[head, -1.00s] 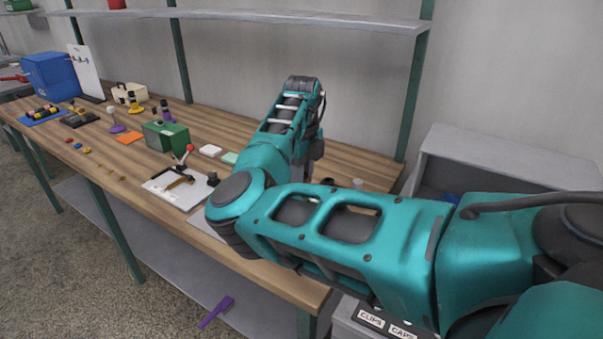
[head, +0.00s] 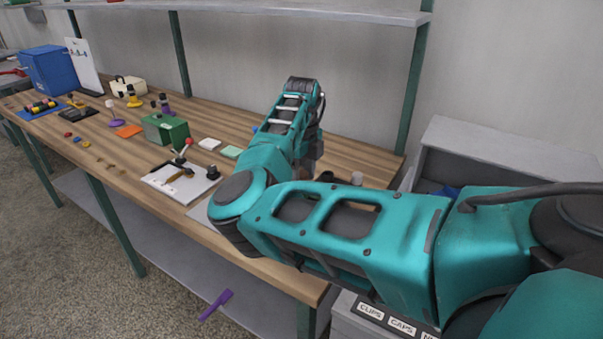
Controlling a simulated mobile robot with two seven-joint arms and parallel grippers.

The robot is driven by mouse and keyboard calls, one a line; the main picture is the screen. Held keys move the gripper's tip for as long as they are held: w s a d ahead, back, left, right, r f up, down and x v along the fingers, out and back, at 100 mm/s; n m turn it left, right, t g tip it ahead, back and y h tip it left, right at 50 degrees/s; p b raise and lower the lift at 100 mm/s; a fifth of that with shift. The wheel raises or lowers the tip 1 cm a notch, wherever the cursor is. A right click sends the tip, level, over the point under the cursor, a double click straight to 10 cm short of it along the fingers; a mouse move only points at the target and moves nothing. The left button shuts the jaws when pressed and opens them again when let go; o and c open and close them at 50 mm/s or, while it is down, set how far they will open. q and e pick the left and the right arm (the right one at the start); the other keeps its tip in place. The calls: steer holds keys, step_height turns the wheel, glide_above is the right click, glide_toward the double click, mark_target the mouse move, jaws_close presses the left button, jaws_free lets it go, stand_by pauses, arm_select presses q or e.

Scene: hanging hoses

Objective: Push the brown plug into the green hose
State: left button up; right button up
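I cannot make out a green hose or a brown plug for certain in the head view. Several small brownish pieces (head: 97,163) lie near the table's front edge, too small to identify. A brown piece lies on a white board (head: 160,180) next to a red-knobbed lever (head: 182,155). One teal arm of mine comes in from the right and crosses over the table's right part. Its gripper is not visible, and the arm hides part of the tabletop. My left arm and gripper are not in view.
The wooden table (head: 125,183) holds a green box (head: 166,129), a blue bin (head: 47,70), a cream case (head: 127,86) and other small items. A purple tool (head: 215,305) lies on the lower shelf. A grey cabinet (head: 480,145) stands at right. A shelf (head: 290,15) runs above the table.

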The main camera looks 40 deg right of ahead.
mark_target(301, 173)
step_height(301, 173, up, 13)
stand_by(0.6)
stand_by(0.5)
steer(key=s+d+f+n+t+h, duration=0.1)
steer(key=s+f+n+h, duration=0.2)
steer(key=s+f+n, duration=0.3)
steer(key=s+d+f+n+h, duration=0.2)
steer(key=s+f+n+h, duration=0.1)
steer(key=f+n, duration=0.5)
steer(key=s+a+f+n+t, duration=0.1)
steer(key=s+a+f+n, duration=0.1)
steer(key=a+n, duration=0.1)
steer(key=s+a+f+n+t+y, duration=0.1)
steer(key=s+a+f+n, duration=0.1)
steer(key=a+n, duration=0.2)
steer(key=s+a+f+n, duration=0.2)
steer(key=a+n, duration=0.2)
steer(key=n, duration=0.1)
steer(key=shift+s+a+f+t, duration=0.15)
steer(key=shift+s+f+t, duration=0.15)
steer(key=shift+f+t, duration=0.1)
steer(key=s+a+f+n+y, duration=0.3)
steer(key=s+a+n+y, duration=0.2)
steer(key=s+a+n, duration=0.55)
steer(key=w+a+f+m+t+y, duration=0.1)
steer(key=w+a+f+t, duration=0.5)
steer(key=w+f, duration=0.1)
steer(key=shift+f+t+y, duration=0.4)
steer(key=shift+f, duration=0.45)
